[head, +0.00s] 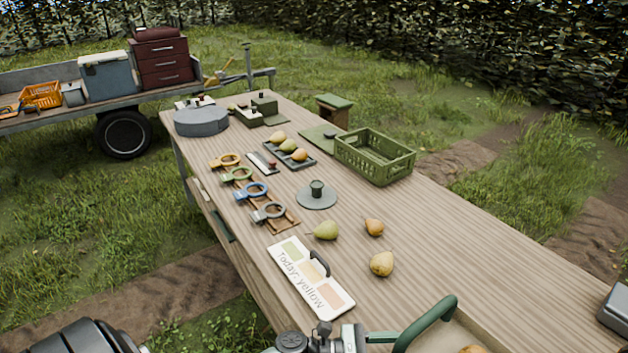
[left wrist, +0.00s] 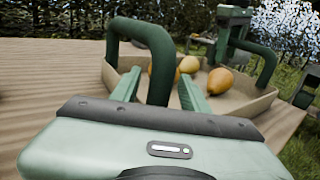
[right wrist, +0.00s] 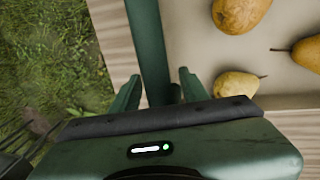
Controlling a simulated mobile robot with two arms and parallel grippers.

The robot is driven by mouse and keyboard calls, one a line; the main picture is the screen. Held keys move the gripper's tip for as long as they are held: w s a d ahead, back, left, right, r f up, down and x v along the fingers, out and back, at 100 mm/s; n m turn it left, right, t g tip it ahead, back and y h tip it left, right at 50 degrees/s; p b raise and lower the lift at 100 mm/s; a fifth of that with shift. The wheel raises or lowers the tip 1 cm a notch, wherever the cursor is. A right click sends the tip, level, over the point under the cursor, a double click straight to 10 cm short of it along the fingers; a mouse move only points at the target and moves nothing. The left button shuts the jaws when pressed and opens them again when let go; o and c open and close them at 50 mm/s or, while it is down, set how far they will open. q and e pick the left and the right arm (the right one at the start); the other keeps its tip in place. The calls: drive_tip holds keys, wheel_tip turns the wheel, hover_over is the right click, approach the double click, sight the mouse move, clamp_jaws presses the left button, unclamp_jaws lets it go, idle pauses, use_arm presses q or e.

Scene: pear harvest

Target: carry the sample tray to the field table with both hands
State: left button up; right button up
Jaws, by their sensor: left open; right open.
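The sample tray (left wrist: 252,104) is tan with two green arched handles and several pears in it. Whether the fingers touch the handles I cannot tell.
The wooden table (head: 450,240) holds loose pears (head: 381,263), a "Today: yellow" board (head: 308,280), coloured rings (head: 256,191), a dark pear tray (head: 288,152) and a green crate (head: 375,157). A loaded trailer (head: 125,135) stands at the back left on grass. A grey box (head: 615,308) is at the right edge.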

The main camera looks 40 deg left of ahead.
use_arm(q)
drive_tip(key=v, duration=0.9)
drive_tip(key=shift+s+a, duration=0.25)
drive_tip(key=shift+a, duration=0.05)
use_arm(e)
drive_tip(key=shift+r, duration=0.15)
wheel_tip(320, 180, up, 12)
drive_tip(key=a, duration=0.2)
drive_tip(key=shift+w+a+f, duration=0.15)
drive_tip(key=shift+w+f, duration=0.05)
drive_tip(key=shift+w, duration=0.1)
use_arm(q)
drive_tip(key=shift+a, duration=0.15)
drive_tip(key=v, duration=0.7)
drive_tip(key=shift+a, duration=0.6)
use_arm(e)
drive_tip(key=shift+f, duration=0.15)
use_arm(q)
drive_tip(key=shift+w, duration=0.15)
wheel_tip(320, 180, up, 2)
drive_tip(key=shift+p, duration=0.85)
use_arm(e)
drive_tip(key=r, duration=0.1)
drive_tip(key=d+r, duration=0.1)
drive_tip(key=r, duration=0.1)
drive_tip(key=d+r, duration=0.1)
drive_tip(key=r, duration=0.1)
drive_tip(key=shift+w, duration=0.15)
drive_tip(key=shift+f, duration=0.15)
